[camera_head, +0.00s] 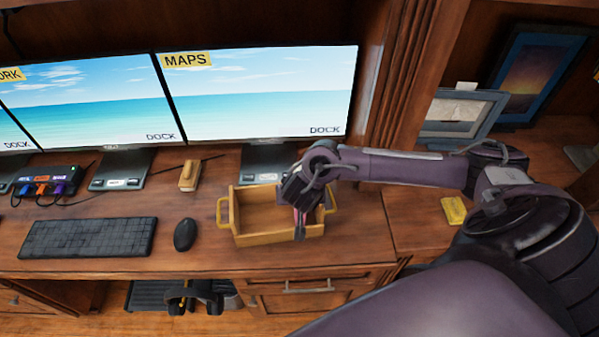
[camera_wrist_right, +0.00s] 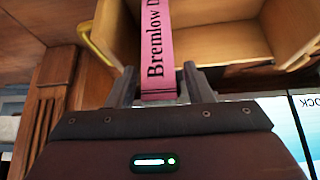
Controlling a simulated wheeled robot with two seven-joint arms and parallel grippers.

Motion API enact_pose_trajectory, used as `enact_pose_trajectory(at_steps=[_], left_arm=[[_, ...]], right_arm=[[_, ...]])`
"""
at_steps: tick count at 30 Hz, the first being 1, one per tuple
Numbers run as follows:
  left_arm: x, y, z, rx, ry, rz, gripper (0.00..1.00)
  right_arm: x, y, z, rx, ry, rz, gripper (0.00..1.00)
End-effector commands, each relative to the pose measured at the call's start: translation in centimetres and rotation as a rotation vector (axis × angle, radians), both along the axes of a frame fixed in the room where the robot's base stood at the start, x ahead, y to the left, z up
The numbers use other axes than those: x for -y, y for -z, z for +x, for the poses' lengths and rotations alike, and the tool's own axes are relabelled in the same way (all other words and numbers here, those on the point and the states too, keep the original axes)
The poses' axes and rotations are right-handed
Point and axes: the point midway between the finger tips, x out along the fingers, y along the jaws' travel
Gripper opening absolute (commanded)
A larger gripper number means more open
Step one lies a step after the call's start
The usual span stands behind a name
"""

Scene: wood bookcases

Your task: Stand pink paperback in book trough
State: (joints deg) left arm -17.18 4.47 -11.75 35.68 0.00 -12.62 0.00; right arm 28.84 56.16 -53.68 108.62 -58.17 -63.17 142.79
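The book trough (camera_head: 265,238) is a light wooden open box with yellow handles, standing on the desk below the right monitor. It also shows at the top of the right wrist view (camera_wrist_right: 216,58), with bare wood inside. My right gripper (camera_head: 301,208) is at the trough's right part. My left gripper does not show.
A keyboard (camera_head: 88,238), a mouse (camera_head: 185,235) and a wooden block (camera_head: 189,176) lie left of the trough. The monitor (camera_head: 262,92) stands behind it. A yellow object (camera_head: 453,210) and picture frames (camera_head: 462,112) are on the right. Free desk lies along the front edge.

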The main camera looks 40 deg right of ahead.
Motion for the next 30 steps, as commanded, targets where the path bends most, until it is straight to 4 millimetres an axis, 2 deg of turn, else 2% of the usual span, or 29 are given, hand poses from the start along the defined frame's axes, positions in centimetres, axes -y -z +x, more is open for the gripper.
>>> enact_pose_trajectory(at_steps=[4, 11, 14, 22, 30], left_arm=[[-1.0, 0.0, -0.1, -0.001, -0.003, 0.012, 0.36], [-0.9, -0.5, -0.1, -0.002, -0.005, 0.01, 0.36], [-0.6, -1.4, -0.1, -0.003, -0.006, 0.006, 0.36], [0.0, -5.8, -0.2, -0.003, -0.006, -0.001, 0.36], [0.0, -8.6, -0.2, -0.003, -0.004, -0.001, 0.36]], right_arm=[[0.0, -0.1, 0.1, 0.003, 0.0, 0.0, 0.49], [-0.2, -0.8, -0.1, 0.004, -0.001, 0.001, 0.49], [-0.6, -2.0, -0.7, 0.003, -0.001, 0.003, 0.49], [-2.3, -7.3, -3.3, 0.003, -0.002, 0.005, 0.49], [-3.2, -10.0, -5.0, 0.004, 0.0, 0.002, 0.49]])
